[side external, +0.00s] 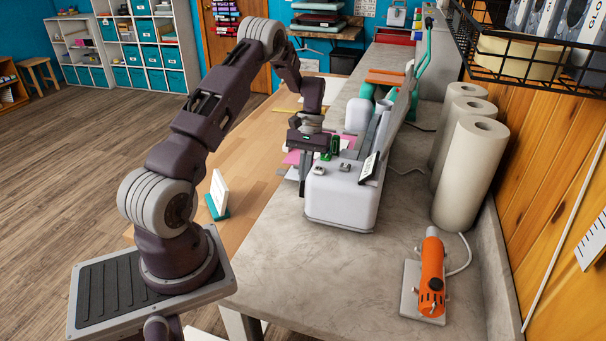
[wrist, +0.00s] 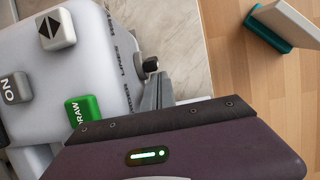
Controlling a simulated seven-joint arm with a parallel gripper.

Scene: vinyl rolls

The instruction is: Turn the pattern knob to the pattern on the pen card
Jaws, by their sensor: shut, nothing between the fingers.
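The pattern knob (wrist: 150,65) is a small dark knob on the edge of the white machine (side external: 342,200), in the wrist view. Small printed words run along the machine edge beside it; one looks like LINES. I cannot tell where the knob points. My gripper (wrist: 160,82) is shut and empty, its grey fingertips just below the knob in that view; whether they touch it is unclear. In the side view my gripper (side external: 302,188) hangs at the machine's left side, hiding the knob. A white card (side external: 219,188) stands in a teal holder; I cannot read its face or tell whether it is the pen card.
The machine top carries a green DRAW button (wrist: 83,112), an ON button (wrist: 14,88) and an arrow button (wrist: 54,31). An orange tool (side external: 431,275) and white rolls (side external: 468,172) are to the right.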

